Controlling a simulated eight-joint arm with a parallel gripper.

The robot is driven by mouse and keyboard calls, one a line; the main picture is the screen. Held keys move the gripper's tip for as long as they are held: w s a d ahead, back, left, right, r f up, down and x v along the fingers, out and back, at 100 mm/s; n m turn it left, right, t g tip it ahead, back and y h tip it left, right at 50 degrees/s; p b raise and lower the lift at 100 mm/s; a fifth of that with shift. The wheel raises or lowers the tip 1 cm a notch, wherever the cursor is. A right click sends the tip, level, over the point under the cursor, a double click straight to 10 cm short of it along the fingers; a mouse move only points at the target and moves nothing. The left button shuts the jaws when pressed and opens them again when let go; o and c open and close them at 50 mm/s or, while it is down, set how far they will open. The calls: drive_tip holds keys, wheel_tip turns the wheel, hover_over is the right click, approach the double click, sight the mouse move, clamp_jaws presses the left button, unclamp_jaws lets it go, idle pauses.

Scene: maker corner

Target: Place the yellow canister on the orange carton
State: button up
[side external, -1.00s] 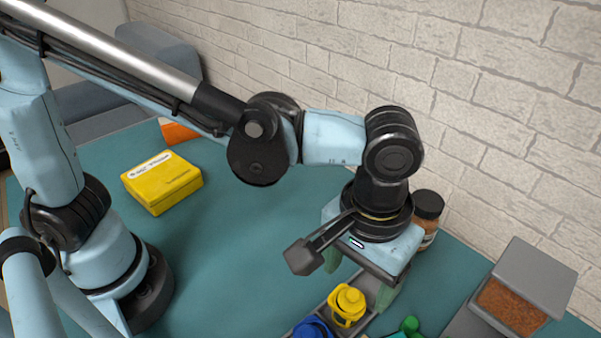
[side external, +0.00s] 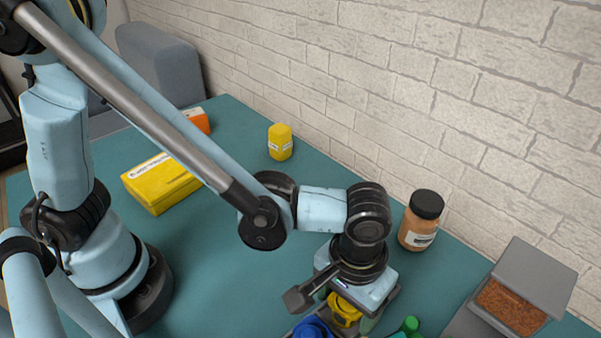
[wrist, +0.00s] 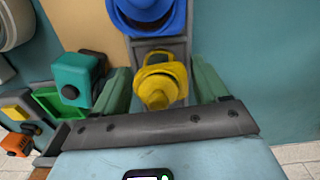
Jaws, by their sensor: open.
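A yellow piece with a handle-like loop and a round top (side external: 345,310) stands in a grey compartment tray. It also shows in the wrist view (wrist: 160,80). My gripper (wrist: 164,85) is open, with its green fingers on either side of this piece; I cannot tell if they touch it. A second yellow thing, a labelled cylindrical canister (side external: 280,142), stands upright near the wall at the back. Which of the two the task names is not certain from the pictures. The orange carton (side external: 199,121) lies at the back left, partly hidden behind my arm.
A blue piece (wrist: 150,15) sits beside the yellow one in the tray. A yellow box (side external: 155,183) lies at the left. A brown jar with a black lid (side external: 419,222) and an open grey container (side external: 512,305) are at the right. The teal table's middle is clear.

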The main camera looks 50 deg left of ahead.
drive_tip(key=c, duration=1)
